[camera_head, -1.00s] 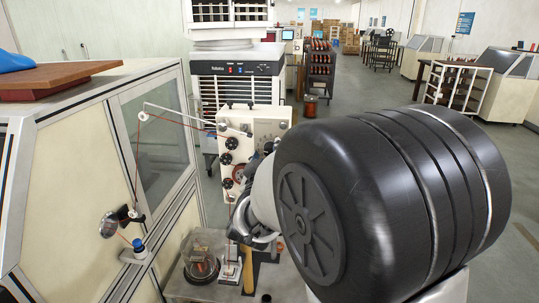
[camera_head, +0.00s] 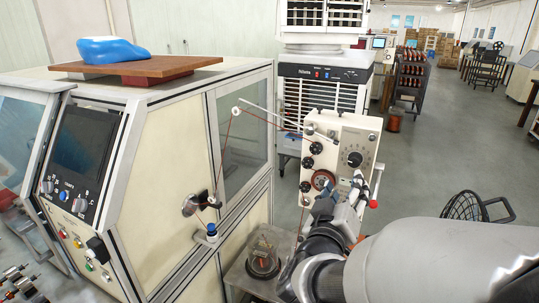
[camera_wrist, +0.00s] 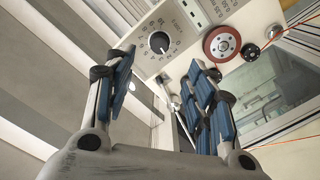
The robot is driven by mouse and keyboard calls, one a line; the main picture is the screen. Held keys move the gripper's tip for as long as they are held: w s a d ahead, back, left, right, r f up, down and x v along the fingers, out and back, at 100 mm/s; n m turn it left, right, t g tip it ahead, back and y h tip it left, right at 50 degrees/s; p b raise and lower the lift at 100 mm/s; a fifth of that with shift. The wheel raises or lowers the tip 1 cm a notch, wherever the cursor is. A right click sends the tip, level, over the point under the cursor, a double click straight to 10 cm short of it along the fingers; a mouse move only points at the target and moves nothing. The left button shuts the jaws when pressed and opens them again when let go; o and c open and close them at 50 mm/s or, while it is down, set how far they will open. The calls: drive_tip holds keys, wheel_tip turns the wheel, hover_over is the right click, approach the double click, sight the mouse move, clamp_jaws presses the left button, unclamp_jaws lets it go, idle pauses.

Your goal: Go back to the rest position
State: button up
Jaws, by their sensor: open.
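My gripper (camera_wrist: 166,88) is open in the wrist view, its two blue-padded fingers spread apart with nothing between them. In the head view my gripper (camera_head: 343,192) is in front of the lower part of the pale winding control box (camera_head: 362,135). My grey arm comes in from the lower right. The box's black dial (camera_wrist: 159,42) and red wheel (camera_wrist: 222,44) show beyond the fingers in the wrist view. I cannot tell from these views whether a finger touches the box.
A large cream machine cabinet (camera_head: 165,160) stands at left, with a blue-topped wooden board (camera_head: 150,66) on it. A clear-domed spool (camera_head: 264,255) sits beside my arm. A black wire basket (camera_head: 464,206) stands at right. The grey aisle floor (camera_head: 440,150) is open beyond.

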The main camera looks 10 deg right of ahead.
drive_tip(key=s+a+f+n+g+y+b, duration=0.1)
drive_tip(key=s+a+f+g+y+b, duration=0.15)
drive_tip(key=a+f+y+b, duration=0.35)
drive_tip(key=s+a+f+n+g+y+b, duration=0.1)
drive_tip(key=s+a+f+y+b, duration=0.3)
drive_tip(key=a+f, duration=0.3)
drive_tip(key=s+d+f+m+g+b, duration=0.1)
drive_tip(key=s+f+g+b, duration=0.1)
drive_tip(key=s+f, duration=0.3)
drive_tip(key=s+d+f+m+g+b, duration=0.1)
drive_tip(key=s+f+g, duration=0.4)
drive_tip(key=s, duration=0.8)
drive_tip(key=shift+d+f+b, duration=0.4)
drive_tip(key=shift+d+b, duration=0.1)
drive_tip(key=shift+b, duration=0.3)
drive_tip(key=shift+w, duration=0.1)
drive_tip(key=shift+c, duration=0.4)
